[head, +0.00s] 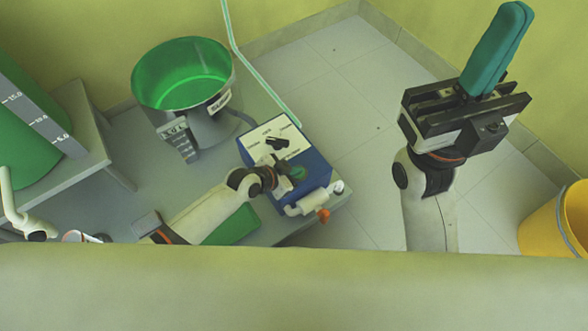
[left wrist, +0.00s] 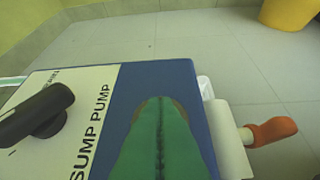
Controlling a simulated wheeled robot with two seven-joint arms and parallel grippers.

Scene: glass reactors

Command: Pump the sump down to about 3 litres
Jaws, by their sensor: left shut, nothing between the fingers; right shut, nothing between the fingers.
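The sump (head: 205,128) is a round metal vessel with green liquid inside, labelled SUMP, at upper left of the head view. A small grey scale plate (head: 178,141) is on its front; its reading is too small to tell. The blue sump pump (head: 318,172) has a white top panel with a black knob (head: 277,143). The knob also shows at the left wrist view's left edge (left wrist: 38,113). My left gripper (head: 297,172) is shut and empty above the pump's blue part, beside the knob and apart from it. My right gripper (head: 497,48) is shut and empty, raised over the floor.
An orange-handled valve (head: 323,215) sticks out from the pump's front side. A pale hose (head: 262,80) rises behind the pump. A green tank with a scale (head: 40,118) stands at far left on a grey stand (head: 88,150). A yellow bucket (head: 548,225) is at right. Floor between is clear.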

